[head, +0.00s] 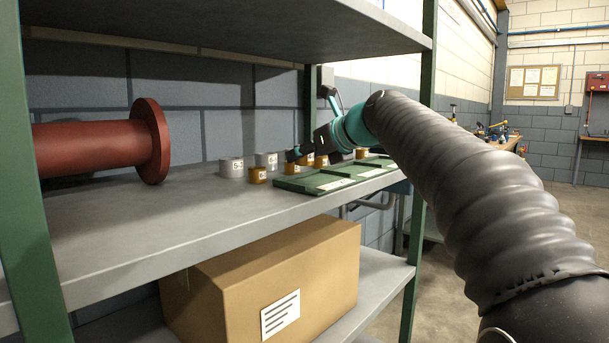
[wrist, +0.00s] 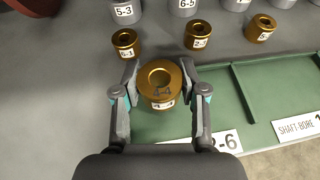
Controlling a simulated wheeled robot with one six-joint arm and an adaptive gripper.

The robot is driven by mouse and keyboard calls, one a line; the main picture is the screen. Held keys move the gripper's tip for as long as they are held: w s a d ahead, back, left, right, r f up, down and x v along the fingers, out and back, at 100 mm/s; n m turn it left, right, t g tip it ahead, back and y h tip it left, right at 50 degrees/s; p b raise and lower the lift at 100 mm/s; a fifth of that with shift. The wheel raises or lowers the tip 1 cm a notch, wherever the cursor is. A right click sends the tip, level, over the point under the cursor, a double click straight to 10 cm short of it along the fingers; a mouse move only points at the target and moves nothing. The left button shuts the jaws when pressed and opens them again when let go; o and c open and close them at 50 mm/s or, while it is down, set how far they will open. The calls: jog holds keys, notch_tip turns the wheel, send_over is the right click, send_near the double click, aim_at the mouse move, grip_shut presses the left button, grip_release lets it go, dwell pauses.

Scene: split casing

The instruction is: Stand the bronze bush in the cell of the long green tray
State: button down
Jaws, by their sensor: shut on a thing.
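My gripper (wrist: 158,80) is shut on a bronze bush (wrist: 160,73), one finger on each side of it. The bush is upright, its bore facing the wrist camera, with a white label on its near side. It appears over the back left part of the long green tray (wrist: 220,103); its height above the tray is not clear. The tray has a divider and white labels along its front, one reading "SHAFT-BORE". In the head view the tray (head: 310,183) lies at the shelf's front edge, with my gripper (head: 296,154) above its left end; the held bush is hard to make out there.
Other bronze bushes (wrist: 126,43) (wrist: 198,36) (wrist: 260,28) stand behind the tray, with grey bushes (wrist: 184,6) further back. A red flanged pipe (head: 100,145) lies at the left of the shelf (head: 150,215). A green post (head: 424,110) and an upper shelf (head: 230,25) frame the space.

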aim_at(305, 183)
jog(key=shift+f+b, duration=0.75)
jog(key=shift+f, duration=1.1)
jog(key=shift+f, duration=0.1)
jog(key=c, duration=0.6)
grip_release()
jog(key=shift+f, duration=0.1)
jog(key=shift+c, duration=0.2)
jog(key=v, duration=1.2)
jog(key=shift+d, duration=0.1)
